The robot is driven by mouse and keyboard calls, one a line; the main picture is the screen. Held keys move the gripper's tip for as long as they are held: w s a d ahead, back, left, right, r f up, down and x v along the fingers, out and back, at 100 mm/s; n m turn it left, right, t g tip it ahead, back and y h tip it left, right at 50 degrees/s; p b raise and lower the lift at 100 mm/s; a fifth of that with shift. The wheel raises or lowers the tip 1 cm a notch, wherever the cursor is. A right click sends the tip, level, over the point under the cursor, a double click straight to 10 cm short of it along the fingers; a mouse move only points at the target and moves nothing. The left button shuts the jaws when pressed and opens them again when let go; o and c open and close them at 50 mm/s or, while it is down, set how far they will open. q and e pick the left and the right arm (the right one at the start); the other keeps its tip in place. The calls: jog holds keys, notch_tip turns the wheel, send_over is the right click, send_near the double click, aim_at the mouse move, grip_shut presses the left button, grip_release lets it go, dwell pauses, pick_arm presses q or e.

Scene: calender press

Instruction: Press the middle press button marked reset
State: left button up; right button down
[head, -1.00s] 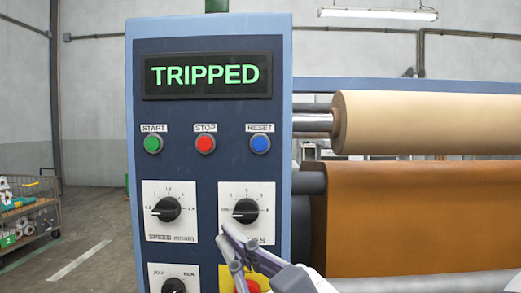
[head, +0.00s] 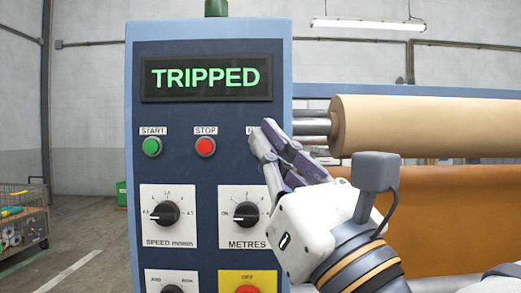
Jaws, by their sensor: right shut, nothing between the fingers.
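The blue control panel (head: 205,118) faces me with a green-lit display (head: 206,78) reading TRIPPED. A green START button (head: 152,146) is on the left and a red STOP button (head: 205,146) is in the middle of the row. The blue RESET button, at the right end of the row, is hidden behind my right gripper (head: 262,132). Only the left edge of its label (head: 249,131) shows. My right gripper is shut and empty, its tips over the button's place. I cannot tell whether they touch it. My left gripper is out of view.
Below are the SPEED dial (head: 165,213), the METRES dial (head: 246,214), and a yellow plate (head: 232,283) with a red knob. Right of the panel are a beige roll (head: 430,123) and an orange sheet (head: 445,215). A cart (head: 22,228) stands at far left.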

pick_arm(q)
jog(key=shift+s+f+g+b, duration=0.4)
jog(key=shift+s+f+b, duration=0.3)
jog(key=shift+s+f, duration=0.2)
pick_arm(e)
jog(key=w, duration=0.6)
jog(key=shift+w, duration=0.35)
jog(key=shift+w, duration=0.1)
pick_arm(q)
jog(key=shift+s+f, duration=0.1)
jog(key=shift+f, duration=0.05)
pick_arm(e)
jog(key=shift+w, duration=0.35)
pick_arm(q)
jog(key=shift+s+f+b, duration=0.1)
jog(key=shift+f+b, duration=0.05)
jog(key=shift+b, duration=0.15)
pick_arm(e)
jog(key=shift+w, duration=0.35)
jog(key=shift+s, duration=0.15)
dwell(0.3)
jog(key=shift+s, duration=0.65)
